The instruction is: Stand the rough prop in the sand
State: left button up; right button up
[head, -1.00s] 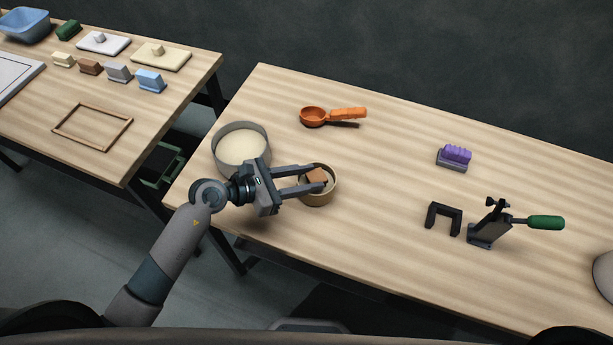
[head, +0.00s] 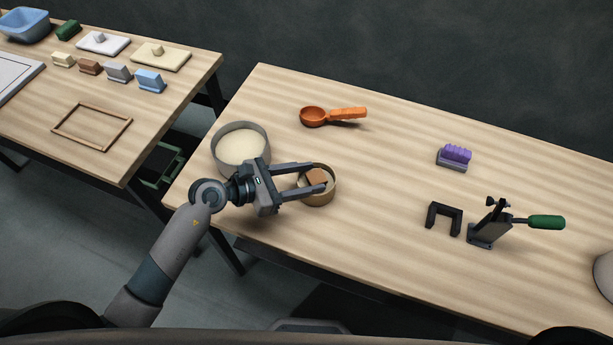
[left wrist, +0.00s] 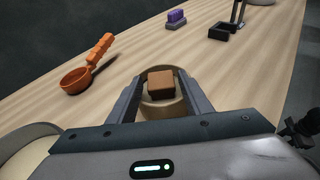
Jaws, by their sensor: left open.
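A brown block (head: 316,176), which I take to be the rough prop, stands in a small round tan bowl (head: 318,201) near the table's left end. It also shows in the left wrist view (left wrist: 160,84), with its top above the bowl's rim. My left gripper (head: 319,177) is open, with one finger on each side of the block. In the left wrist view gaps show between the block and both fingers. The block's lower part and the bowl's filling are mostly hidden. My right gripper is not in view.
A larger grey round pan (head: 240,127) with pale filling stands left of the bowl, close to my gripper. An orange scoop (head: 313,116) lies behind. A purple-topped block (head: 455,155), a black U-shaped piece (head: 444,216) and a green-handled clamp (head: 490,225) are right. The middle is clear.

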pick_arm(q)
jog(key=shift+s+a+f, duration=0.3)
jog(key=shift+v, duration=1.3)
jog(key=shift+p+v, duration=0.4)
jog(key=shift+v, duration=0.6)
jog(key=shift+a+r, duration=0.1)
jog(key=shift+r, duration=0.15)
jog(key=shift+v, duration=1.25)
jog(key=shift+a, duration=0.15)
